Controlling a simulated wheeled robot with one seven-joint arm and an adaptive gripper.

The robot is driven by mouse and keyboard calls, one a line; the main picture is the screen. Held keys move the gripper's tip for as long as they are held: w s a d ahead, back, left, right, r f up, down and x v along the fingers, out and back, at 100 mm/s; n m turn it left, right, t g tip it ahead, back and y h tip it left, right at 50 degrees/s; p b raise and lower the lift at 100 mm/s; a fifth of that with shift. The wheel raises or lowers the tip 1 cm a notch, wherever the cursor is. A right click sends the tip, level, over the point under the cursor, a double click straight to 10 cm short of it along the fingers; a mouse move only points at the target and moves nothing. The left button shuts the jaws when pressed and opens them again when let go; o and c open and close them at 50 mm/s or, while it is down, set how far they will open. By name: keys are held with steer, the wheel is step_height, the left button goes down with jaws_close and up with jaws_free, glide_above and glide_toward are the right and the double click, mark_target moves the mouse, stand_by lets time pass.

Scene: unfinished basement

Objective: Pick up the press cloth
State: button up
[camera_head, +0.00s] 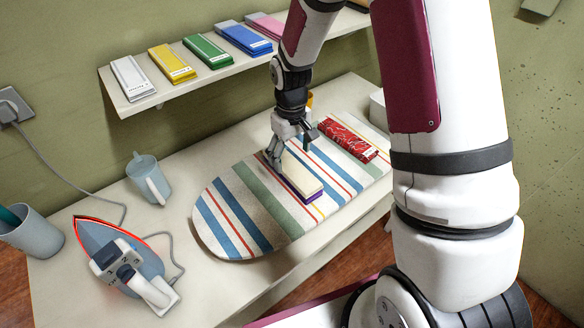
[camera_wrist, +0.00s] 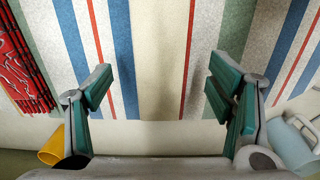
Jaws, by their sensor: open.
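The press cloth (camera_head: 304,172), which I take to be the cream folded piece with a purple lower edge, lies flat on the striped ironing board (camera_head: 225,205). My gripper (camera_head: 292,151) is over the far end of this piece, fingers pointing down. It is open and empty. In the wrist view my gripper (camera_wrist: 165,92) has its two green-padded fingers wide apart, with a cream band between them. I cannot make out the cloth's edges there. Whether the fingertips touch the cloth or board is unclear.
A red patterned folded cloth (camera_head: 348,138) lies on the board, right of the cream piece. An iron (camera_head: 118,262), a blue-grey jug (camera_head: 148,178) and a grey cup (camera_head: 30,232) stand left. A wall shelf (camera_head: 130,104) with folded pieces is behind. A yellow object (camera_wrist: 52,146) is near the gripper.

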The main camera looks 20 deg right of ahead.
mark_target(292, 167)
steer(key=shift+s+f+p, duration=0.1)
steer(key=shift+f+p, duration=0.2)
steer(key=shift+f, duration=1.55)
steer(key=shift+c, duration=0.2)
steer(key=c, duration=1)
steer(key=shift+c, duration=0.2)
